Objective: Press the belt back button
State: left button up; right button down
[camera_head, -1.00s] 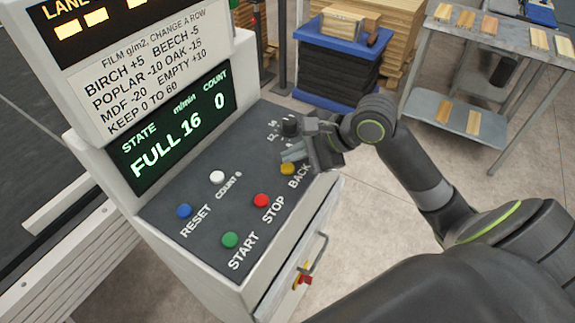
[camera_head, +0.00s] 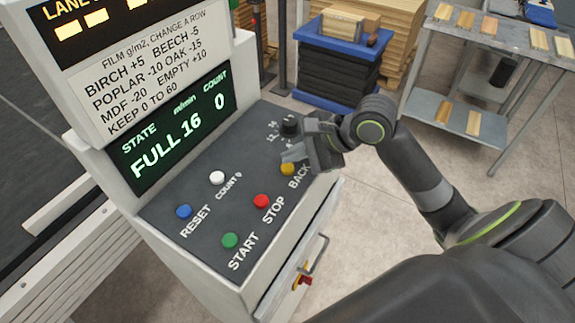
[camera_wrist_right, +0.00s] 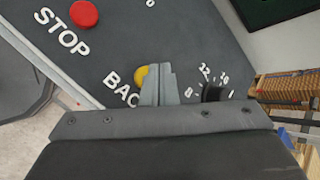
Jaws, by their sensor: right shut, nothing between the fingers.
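The yellow BACK button (camera_head: 287,169) sits on the dark sloped control panel (camera_head: 205,237), above the BACK label. My right gripper (camera_head: 288,157) is shut and empty, with its fingertips just above and beside the yellow button. In the right wrist view the shut fingers (camera_wrist_right: 160,80) partly cover the yellow button (camera_wrist_right: 140,75). I cannot tell whether the fingertips touch it. My left gripper is not in view.
Nearby on the panel are a red STOP button (camera_head: 262,201), a green START button (camera_head: 230,240), a blue RESET button (camera_head: 184,211), a white COUNT 0 button (camera_head: 217,177) and a black dial (camera_head: 290,125). The display (camera_head: 175,125) reads FULL, 16, 0.

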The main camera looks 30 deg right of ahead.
jog(key=shift+f, duration=0.1)
dwell(0.6)
jog(key=shift+f+p, duration=0.25)
jog(key=shift+p, duration=0.15)
jog(key=shift+f, duration=0.1)
